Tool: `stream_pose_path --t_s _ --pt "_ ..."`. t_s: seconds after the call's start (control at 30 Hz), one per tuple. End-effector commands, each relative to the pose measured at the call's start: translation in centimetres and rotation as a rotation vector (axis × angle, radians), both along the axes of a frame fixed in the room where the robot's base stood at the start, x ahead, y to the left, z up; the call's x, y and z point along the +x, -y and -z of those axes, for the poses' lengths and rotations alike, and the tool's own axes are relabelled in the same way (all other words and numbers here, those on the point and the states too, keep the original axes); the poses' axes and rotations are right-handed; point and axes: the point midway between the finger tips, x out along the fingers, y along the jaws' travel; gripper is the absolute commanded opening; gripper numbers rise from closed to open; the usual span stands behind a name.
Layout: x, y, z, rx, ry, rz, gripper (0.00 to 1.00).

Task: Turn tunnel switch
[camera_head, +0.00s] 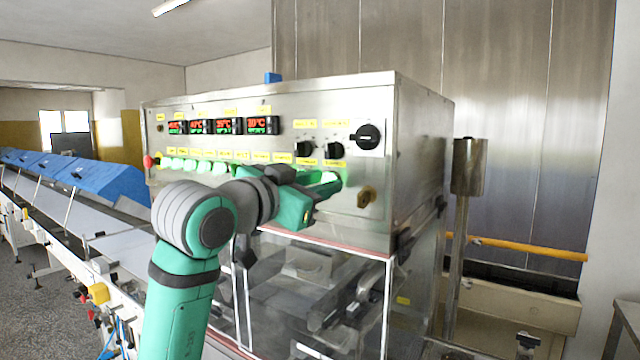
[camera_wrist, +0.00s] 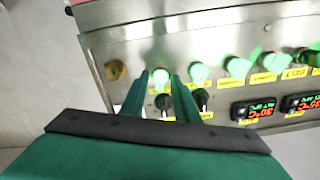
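A steel control box (camera_head: 420,150) carries a row of green-lit switches (camera_head: 190,165) with yellow labels, too small to read surely; I cannot tell which is the tunnel switch. My gripper (camera_head: 332,184) is at the right end of this row, close to the panel face. In the wrist view, turned over, its two green fingers (camera_wrist: 160,76) stand apart. The end green-lit switch (camera_wrist: 160,77) shows between their tips, with no clear sign of a grip. Whether the fingers touch it cannot be told. Other lit switches (camera_wrist: 238,66) lie to the right there.
Two black knobs (camera_head: 304,149) and a larger black rotary switch (camera_head: 367,137) sit above my gripper. A brass-coloured knob (camera_head: 366,197) is just right of it. Red and green displays (camera_head: 228,126) are at upper left. A conveyor (camera_head: 75,220) with blue covers runs left.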

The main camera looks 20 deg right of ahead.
Motion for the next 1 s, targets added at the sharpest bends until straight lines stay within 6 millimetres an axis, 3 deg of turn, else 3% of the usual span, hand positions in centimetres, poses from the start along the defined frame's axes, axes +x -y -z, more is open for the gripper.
stream_pose_path --t_s 0.2,0.33,1.0 --pt "0.01 0.02 -0.01 0.0 0.0 0.0 0.28" --pt "0.0 0.0 -0.01 0.0 0.0 0.0 0.0" --pt "0.07 -0.12 -0.01 0.144 0.184 -0.002 0.0"
